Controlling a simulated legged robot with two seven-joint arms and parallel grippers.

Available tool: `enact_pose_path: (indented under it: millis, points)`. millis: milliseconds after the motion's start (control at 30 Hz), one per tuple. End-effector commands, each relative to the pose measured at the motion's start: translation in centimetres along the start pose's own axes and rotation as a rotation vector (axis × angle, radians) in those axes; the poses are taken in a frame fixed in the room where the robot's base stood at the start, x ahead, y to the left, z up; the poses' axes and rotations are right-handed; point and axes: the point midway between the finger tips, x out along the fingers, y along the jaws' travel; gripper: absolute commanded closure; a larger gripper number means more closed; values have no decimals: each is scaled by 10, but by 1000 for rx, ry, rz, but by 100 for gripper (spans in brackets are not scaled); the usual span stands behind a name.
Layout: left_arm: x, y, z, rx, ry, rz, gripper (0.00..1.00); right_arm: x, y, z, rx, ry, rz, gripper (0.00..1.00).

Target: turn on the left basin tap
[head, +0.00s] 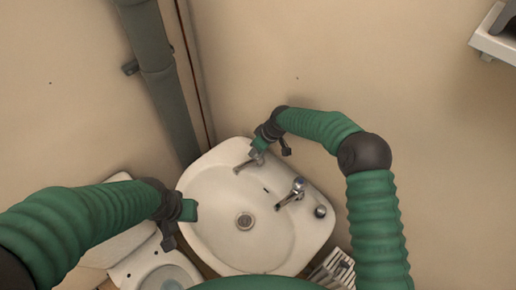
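The white basin (210,185) has two chrome taps. The left basin tap (250,162) is at its back left corner, with its spout over the bowl; its top is largely hidden by my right gripper (261,147). That gripper is at the tap's head, seen from above; I cannot tell whether it touches or grips it. The other tap (293,193), to the right, is uncovered. My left gripper (187,211) is over the basin's left edge, away from both taps, with nothing visible in it. Its finger opening is not clear.
A toilet (165,275) stands left of the basin, below my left arm. A grey pipe (160,75) runs down the corner behind. A round metal fitting (320,212) sits on the basin's right rim. A white shelf (495,40) is at the upper right.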

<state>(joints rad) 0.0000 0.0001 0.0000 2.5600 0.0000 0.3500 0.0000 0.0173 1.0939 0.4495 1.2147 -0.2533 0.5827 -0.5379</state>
Motion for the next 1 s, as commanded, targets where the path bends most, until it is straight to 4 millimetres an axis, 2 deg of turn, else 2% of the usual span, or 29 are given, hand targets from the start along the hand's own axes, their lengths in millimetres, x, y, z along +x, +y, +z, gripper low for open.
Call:
enact_pose_path:
  millis: [433,467,600,867,1000]
  points:
    - [0,0,0,0,0,0,64,-1,1,-1,-9,2,-1,97]
    - [0,0,0,0,0,0,64,-1,1,-1,-9,2,-1,53]
    - [0,0,0,0,0,0,64,-1,1,-1,-9,2,-2,35]
    - [0,0,0,0,0,0,64,-1,0,0,-9,1,-2,35]
    - [2,0,0,0,0,0,64,-10,2,-1,-9,3,-1,35]
